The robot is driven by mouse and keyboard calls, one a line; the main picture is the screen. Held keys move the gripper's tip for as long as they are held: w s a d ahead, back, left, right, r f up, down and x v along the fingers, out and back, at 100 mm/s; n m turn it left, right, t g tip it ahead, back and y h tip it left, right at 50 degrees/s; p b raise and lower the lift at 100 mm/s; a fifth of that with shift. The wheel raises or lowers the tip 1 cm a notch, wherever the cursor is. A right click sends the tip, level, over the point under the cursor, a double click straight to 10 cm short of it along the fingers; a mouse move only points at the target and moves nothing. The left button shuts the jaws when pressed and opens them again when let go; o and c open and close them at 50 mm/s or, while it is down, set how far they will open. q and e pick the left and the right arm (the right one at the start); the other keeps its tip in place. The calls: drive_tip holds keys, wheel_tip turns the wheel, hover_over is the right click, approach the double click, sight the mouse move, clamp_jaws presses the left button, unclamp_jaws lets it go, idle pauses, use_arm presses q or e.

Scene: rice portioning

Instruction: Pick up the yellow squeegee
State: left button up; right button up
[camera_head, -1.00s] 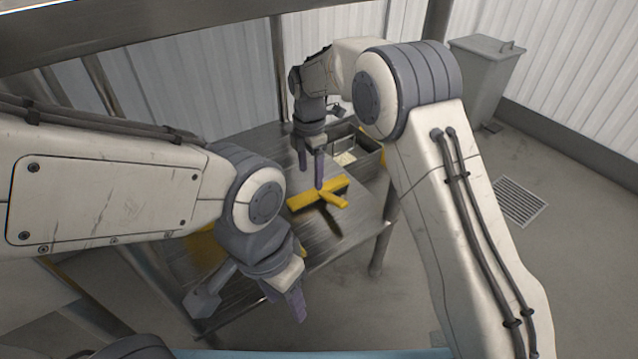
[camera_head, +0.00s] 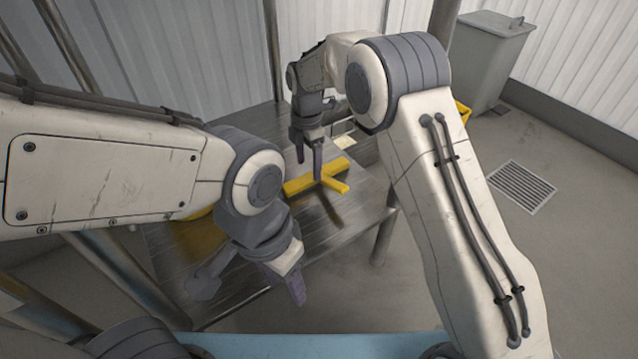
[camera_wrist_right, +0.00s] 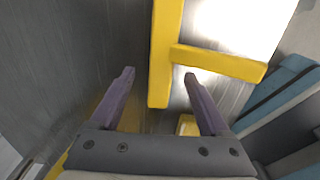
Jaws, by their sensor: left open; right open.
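The yellow squeegee (camera_head: 322,178) lies on the metal table, a long bar with a short handle branching off it toward the lower right. It also shows in the right wrist view (camera_wrist_right: 166,60), with its bar end ahead of the gap between the fingers and its handle (camera_wrist_right: 220,63) to the right. My right gripper (camera_head: 310,172) is open and empty, with its fingers beside the squeegee bar; in its wrist view the fingers (camera_wrist_right: 158,75) are spread. I cannot tell whether they touch it. My left gripper (camera_head: 290,285) is open and empty, in front of the table's near edge.
The metal table (camera_head: 335,225) has bare room in front of the squeegee. A yellow object, partly hidden by my left arm, is on the left of the table. A grey bin (camera_head: 487,60) stands at the back right, near a floor drain (camera_head: 522,187).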

sight(309, 177)
wheel_tip(309, 177, down, 4)
drive_tip(key=shift+s+r+b, duration=0.15)
drive_tip(key=shift+r+b, duration=0.1)
drive_tip(key=shift+b, duration=0.9)
use_arm(q)
wheel_tip(309, 177, down, 3)
drive_tip(key=shift+f, duration=0.1)
use_arm(e)
drive_tip(key=shift+r, duration=0.1)
drive_tip(key=shift+c, duration=0.3)
clamp_jaws()
drive_tip(key=shift+r, duration=0.1)
use_arm(q)
wheel_tip(309, 177, up, 7)
drive_tip(key=p, duration=0.7)
use_arm(e)
wheel_tip(309, 177, up, 10)
